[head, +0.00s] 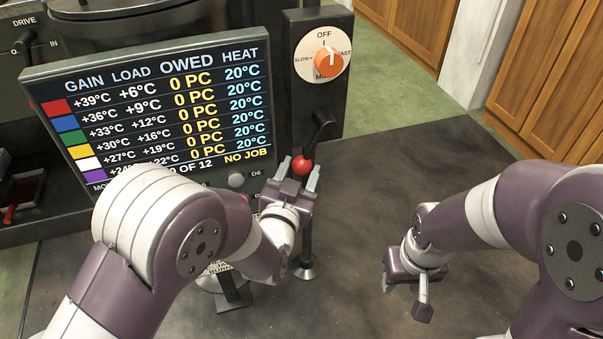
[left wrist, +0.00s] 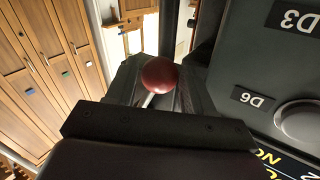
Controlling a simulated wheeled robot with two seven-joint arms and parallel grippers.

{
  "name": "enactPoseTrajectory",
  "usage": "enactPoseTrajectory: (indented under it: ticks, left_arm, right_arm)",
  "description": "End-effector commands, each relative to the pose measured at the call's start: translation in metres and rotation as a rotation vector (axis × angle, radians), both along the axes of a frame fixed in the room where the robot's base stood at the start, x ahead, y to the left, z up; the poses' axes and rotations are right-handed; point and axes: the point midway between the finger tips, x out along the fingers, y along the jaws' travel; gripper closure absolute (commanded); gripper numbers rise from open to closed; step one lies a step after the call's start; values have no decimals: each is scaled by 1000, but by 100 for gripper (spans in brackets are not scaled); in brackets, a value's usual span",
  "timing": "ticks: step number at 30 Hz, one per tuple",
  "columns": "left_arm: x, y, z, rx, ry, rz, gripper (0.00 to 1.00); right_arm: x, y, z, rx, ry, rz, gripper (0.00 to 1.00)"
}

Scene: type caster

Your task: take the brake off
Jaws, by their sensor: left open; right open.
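A red ball knob (head: 301,165) sits between the two fingers of my left gripper (head: 299,177), which is open around it. In the left wrist view the red ball (left wrist: 159,76) is on a thin pale rod, with gaps to the fingers hard to judge. No label shows which part is the brake. A black lever (head: 322,121) stands just behind, on the dark panel below an orange dial knob (head: 329,61); the dial reads OFF, SLOW and FAST. My right gripper (head: 404,296) is open and empty, low over the dark floor plate.
A screen (head: 160,105) with heat and owed readings stands behind my left arm, with a round grey button (head: 236,180) below it. A dark post (head: 306,245) on a round foot stands under my left gripper.

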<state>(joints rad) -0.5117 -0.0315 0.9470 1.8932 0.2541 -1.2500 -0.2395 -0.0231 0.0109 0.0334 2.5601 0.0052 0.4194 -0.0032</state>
Motion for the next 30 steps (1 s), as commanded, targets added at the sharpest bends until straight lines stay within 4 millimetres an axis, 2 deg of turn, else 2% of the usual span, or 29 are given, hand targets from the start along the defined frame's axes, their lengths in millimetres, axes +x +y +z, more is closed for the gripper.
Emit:
enactPoseTrajectory:
  ticks: [4, 12, 13, 15, 17, 18, 25, 30]
  left_arm:
    - [15, -4, -2, 0, 1, 1, 48]
    - [18, -5, 0, 1, 2, 0, 48]
    - [18, -5, 0, 1, 2, 0, 51]
    - [18, -5, 0, 1, 2, 0, 74]
    - [18, -5, 0, 1, 2, 0, 93]
    - [18, -5, 0, 1, 2, 0, 100]
    - [18, -7, -3, -18, -4, 0, 100]
    - [20, -15, -10, -83, -26, -2, 100]
  right_arm:
    - [0, 0, -7, 0, 0, 0, 57]
    - [0, 0, -7, 0, 0, 0, 57]
    - [0, 0, -7, 0, 0, 0, 57]
    - [0, 0, -7, 0, 0, 0, 57]
    - [0, 0, -7, 0, 0, 0, 57]
    - [0, 0, -7, 0, 0, 0, 57]
    - [0, 0, -12, 0, 0, 0, 57]
    - [0, 0, -29, 0, 0, 0, 57]
